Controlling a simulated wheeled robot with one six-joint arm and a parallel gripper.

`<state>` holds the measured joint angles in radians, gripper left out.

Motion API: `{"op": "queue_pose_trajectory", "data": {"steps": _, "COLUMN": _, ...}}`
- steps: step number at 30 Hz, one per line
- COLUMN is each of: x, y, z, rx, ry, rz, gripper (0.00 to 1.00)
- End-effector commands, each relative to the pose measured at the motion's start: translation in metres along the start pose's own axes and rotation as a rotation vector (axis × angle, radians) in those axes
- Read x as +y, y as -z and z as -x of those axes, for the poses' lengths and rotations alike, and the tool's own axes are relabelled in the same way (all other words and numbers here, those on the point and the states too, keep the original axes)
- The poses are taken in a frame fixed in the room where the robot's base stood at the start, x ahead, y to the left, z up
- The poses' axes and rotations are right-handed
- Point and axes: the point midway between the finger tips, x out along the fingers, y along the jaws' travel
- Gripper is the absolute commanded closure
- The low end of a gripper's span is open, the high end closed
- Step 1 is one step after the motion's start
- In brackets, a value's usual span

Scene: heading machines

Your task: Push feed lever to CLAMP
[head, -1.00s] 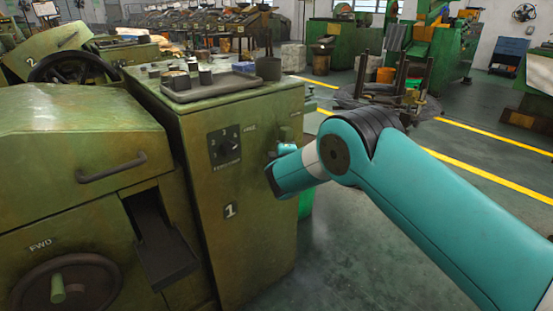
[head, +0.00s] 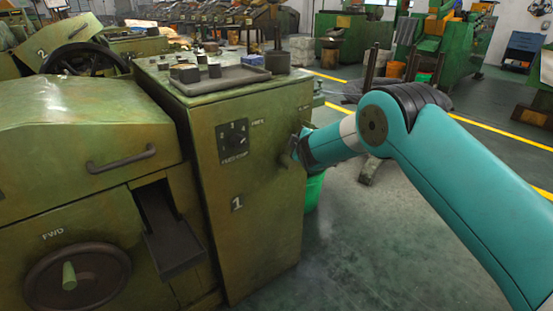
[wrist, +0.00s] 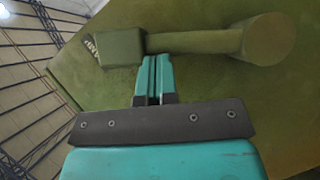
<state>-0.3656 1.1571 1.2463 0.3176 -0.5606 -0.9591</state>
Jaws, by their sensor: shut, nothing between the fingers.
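The feed lever (wrist: 195,42) fills the top of the wrist view: an olive bar with a blocky end at left and a round hub at right, against the green machine panel. My gripper (wrist: 154,62) is shut and empty. Its teal fingertips are right at the bar, near the blocky end; whether they touch cannot be told. In the head view my gripper (head: 298,150) is at the right side of the machine 1 panel (head: 262,205), and my wrist hides most of the lever. A selector plate (head: 232,140) with a dark knob and a partly readable label sits left of it.
A tray (head: 220,80) with dark parts lies on the machine top. A chute (head: 172,235) and handwheel (head: 78,280) are at left. A green bin (head: 314,190) stands behind my wrist. Open floor (head: 370,260) lies to the right.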

Motion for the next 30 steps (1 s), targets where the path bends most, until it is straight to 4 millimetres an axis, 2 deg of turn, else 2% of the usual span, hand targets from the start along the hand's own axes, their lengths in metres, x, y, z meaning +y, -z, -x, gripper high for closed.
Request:
{"op": "queue_pose_trajectory", "data": {"steps": 11, "x": 0.005, "y": -0.002, "z": -0.001, "rx": -0.003, "ry": -0.010, "rz": 0.001, "gripper": 1.00}}
{"op": "queue_pose_trajectory", "data": {"steps": 17, "x": 0.009, "y": 0.014, "z": 0.010, "rx": 0.001, "ry": -0.009, "rz": 0.000, "gripper": 1.00}}
{"op": "queue_pose_trajectory", "data": {"steps": 20, "x": 0.013, "y": 0.027, "z": 0.021, "rx": 0.000, "ry": -0.009, "rz": 0.000, "gripper": 1.00}}
{"op": "queue_pose_trajectory", "data": {"steps": 30, "x": 0.011, "y": 0.029, "z": 0.086, "rx": 0.001, "ry": -0.004, "rz": 0.001, "gripper": 1.00}}
